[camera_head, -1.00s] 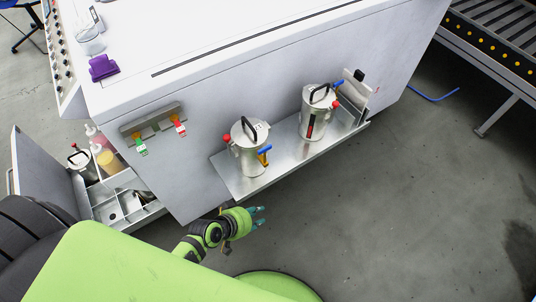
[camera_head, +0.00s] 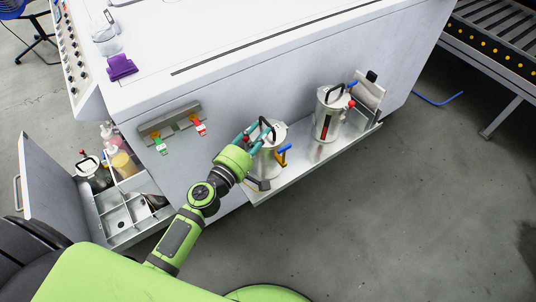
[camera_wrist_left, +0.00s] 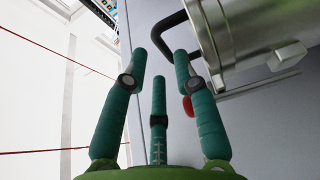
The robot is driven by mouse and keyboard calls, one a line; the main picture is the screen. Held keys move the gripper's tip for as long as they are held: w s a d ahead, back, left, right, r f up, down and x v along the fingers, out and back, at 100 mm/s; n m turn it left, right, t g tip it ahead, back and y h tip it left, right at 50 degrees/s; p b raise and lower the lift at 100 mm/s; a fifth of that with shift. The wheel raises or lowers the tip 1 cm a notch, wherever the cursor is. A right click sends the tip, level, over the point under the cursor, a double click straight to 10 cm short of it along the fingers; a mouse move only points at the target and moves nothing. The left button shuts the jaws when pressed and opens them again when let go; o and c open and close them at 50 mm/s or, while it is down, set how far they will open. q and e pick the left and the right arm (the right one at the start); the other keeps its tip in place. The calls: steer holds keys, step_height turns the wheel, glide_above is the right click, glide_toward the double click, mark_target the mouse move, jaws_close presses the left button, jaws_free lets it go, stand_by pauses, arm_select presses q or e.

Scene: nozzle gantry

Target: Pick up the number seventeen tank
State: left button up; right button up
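Two metal tanks with black top handles stand on the side shelf. The left tank (camera_head: 269,162) has a blue lever and a red knob, and the right tank (camera_head: 333,108) has a dark and red strip. I cannot read a number on either. My left gripper (camera_head: 259,130) is at the top of the left tank, by its handle. In the left wrist view my left gripper (camera_wrist_left: 160,62) has its fingers spread, with the black handle (camera_wrist_left: 165,28) just beyond the tips and the tank's body (camera_wrist_left: 250,28) at the upper right. My right gripper is out of view.
The shelf (camera_head: 310,162) juts from a white machine (camera_head: 225,100). A bracket (camera_head: 170,122) with green and red tags hangs left of the tanks. An open drawer (camera_head: 118,222) at left holds bottles and another metal vessel (camera_head: 95,178). Open floor lies to the right.

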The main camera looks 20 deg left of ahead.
mark_target(267, 123)
arm_select(q)
steer(key=shift+x, duration=1.55)
steer(key=shift+a, duration=0.1)
jaws_close()
steer(key=shift+w+r, duration=0.15)
steer(key=shift+r, duration=0.15)
